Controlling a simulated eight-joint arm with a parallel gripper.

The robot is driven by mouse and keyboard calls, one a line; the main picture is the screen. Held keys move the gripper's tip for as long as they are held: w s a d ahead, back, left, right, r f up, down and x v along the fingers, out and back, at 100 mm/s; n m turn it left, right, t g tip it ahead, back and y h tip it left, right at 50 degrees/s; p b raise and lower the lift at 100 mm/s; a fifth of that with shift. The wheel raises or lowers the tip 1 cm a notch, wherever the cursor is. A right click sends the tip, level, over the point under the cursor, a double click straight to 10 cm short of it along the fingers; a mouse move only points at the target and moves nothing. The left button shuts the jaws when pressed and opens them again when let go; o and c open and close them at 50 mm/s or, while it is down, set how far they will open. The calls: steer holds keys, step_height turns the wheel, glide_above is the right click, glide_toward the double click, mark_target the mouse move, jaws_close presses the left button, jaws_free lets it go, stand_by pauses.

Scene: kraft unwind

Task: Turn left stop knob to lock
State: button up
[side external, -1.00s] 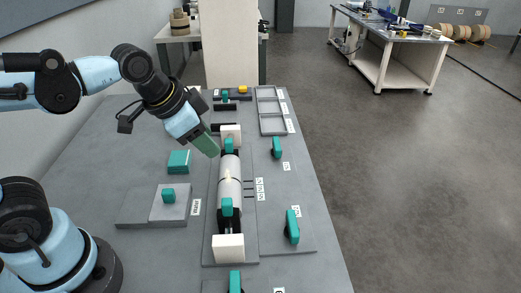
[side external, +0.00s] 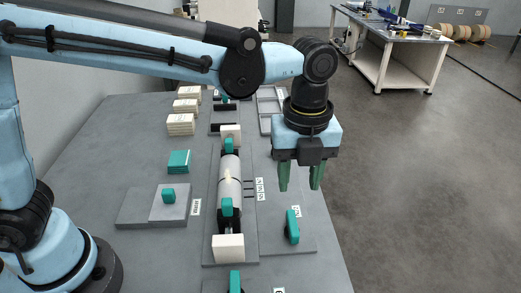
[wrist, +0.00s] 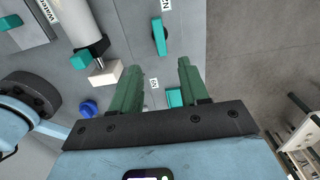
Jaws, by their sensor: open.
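My gripper (side external: 300,189) points down with its two green fingers apart and nothing between them. It hangs above the right part of the bench, beyond an upright teal knob (side external: 292,226) on a grey plate. In the wrist view my gripper (wrist: 158,66) is open, with one teal knob (wrist: 160,37) ahead of the fingertips beside a label. Another teal piece (wrist: 174,97) shows partly between the fingers, by a second label. A further teal knob (side external: 235,281) stands at the near edge. I cannot tell which knob is the left stop, and lock marks are not readable.
A pale roller (side external: 229,180) lies left of my gripper, with a white block (side external: 228,248) at its near end. A teal block (side external: 179,161) and white stacks (side external: 181,124) stand further left. Open floor lies right of the bench.

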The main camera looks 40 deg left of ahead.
mark_target(293, 222)
step_height(293, 222, down, 11)
steer(key=shift+f, duration=0.1)
stand_by(0.4)
steer(key=shift+c, duration=0.2)
jaws_close()
